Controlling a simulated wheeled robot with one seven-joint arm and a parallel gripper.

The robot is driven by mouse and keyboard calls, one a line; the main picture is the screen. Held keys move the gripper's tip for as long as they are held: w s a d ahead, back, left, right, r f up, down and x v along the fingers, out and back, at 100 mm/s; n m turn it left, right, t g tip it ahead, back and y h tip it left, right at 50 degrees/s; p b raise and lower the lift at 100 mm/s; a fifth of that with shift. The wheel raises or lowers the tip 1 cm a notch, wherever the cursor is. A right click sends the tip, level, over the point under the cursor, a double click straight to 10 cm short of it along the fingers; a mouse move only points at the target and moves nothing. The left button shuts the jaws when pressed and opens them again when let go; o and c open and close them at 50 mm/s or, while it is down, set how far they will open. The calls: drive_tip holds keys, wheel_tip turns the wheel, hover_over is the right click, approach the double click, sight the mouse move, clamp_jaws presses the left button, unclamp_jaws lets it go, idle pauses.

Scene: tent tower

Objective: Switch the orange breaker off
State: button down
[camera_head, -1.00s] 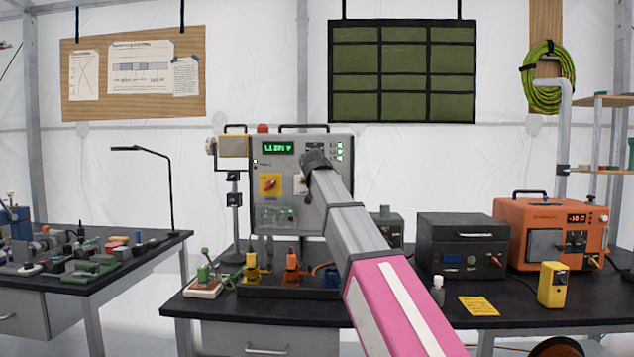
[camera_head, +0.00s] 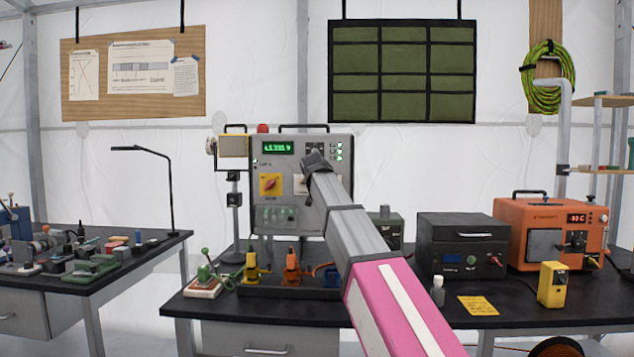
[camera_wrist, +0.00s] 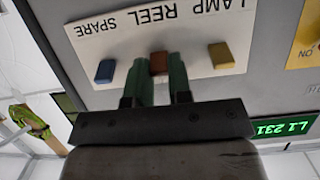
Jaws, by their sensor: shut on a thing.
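The orange breaker (camera_wrist: 159,62) is the middle one of three small levers on a white plate (camera_wrist: 105,40), seen upside down in the wrist view. A blue lever (camera_wrist: 105,71) is to its left and a yellow lever (camera_wrist: 221,55) to its right. My gripper (camera_wrist: 161,72) has its two green fingers on either side of the orange breaker and is shut on it. In the head view, my arm's end covers the breakers on the grey panel box (camera_head: 262,222).
The panel has a green display (camera_head: 278,148) and a red rotary switch on a yellow plate (camera_head: 270,184). Yellow and orange connectors (camera_head: 291,267) stand on the table below. A black case (camera_head: 462,225) and an orange unit (camera_head: 535,210) are to the right.

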drive_tip(key=shift+s+f+t, duration=0.1)
drive_tip(key=shift+f+t, duration=0.3)
drive_tip(key=shift+t, duration=1.05)
drive_tip(key=shift+f+t, duration=0.45)
drive_tip(key=shift+t, duration=0.95)
drive_tip(key=shift+s+f+t, duration=0.1)
drive_tip(key=shift+f+t, duration=0.3)
drive_tip(key=shift+t, duration=1.05)
drive_tip(key=shift+w+f+t, duration=0.1)
drive_tip(key=shift+f+t, duration=0.05)
drive_tip(key=shift+t, duration=0.45)
drive_tip(key=c, duration=1)
unclamp_jaws()
drive_tip(key=shift+c, duration=0.2)
drive_tip(key=v, duration=1)
drive_tip(key=shift+s+f, duration=0.2)
drive_tip(key=shift+s, duration=0.15)
drive_tip(key=shift+s+a, duration=0.1)
